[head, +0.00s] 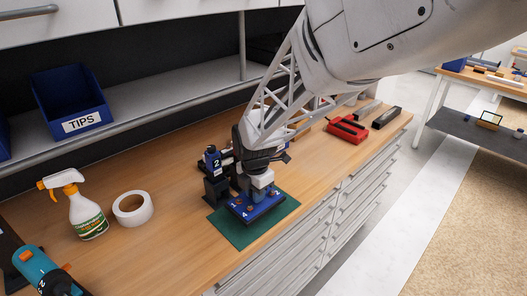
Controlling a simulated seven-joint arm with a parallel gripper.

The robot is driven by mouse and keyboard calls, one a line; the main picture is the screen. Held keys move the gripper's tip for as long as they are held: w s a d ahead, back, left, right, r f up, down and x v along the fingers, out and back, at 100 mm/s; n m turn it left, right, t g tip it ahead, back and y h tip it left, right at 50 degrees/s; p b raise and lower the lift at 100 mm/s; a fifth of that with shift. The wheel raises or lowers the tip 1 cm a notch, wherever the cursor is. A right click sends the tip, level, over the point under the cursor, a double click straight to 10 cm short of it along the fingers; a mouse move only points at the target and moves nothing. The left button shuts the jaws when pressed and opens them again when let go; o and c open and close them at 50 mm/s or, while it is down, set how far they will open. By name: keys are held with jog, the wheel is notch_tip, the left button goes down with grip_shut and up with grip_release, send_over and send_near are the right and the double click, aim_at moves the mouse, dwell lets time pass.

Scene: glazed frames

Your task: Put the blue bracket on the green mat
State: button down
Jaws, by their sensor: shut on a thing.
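The blue bracket (259,208) shows as a flat dark-blue piece with white numerals and small orange-brown spots on top. It is over the green mat (236,236); I cannot tell whether it rests on the mat or is held just above it. My gripper (260,186) points down and is shut on the blue bracket. The fingertips and the part of the bracket between them are mostly hidden. The mat's near corner and right edge show bare around the bracket.
A dark fixture with a blue block marked 2 (212,158) stands close behind-left of the mat. A tape roll (146,208), spray bottle (84,212) and teal tool (38,268) are left. A red tool (346,129) lies back right. Wood is clear left of the mat.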

jog(key=shift+w+a, duration=0.2)
jog(key=shift+w, duration=0.3)
jog(key=shift+f, duration=1.7)
jog(key=shift+f, duration=0.15)
jog(key=c, duration=1)
grip_release()
jog(key=shift+c, duration=0.2)
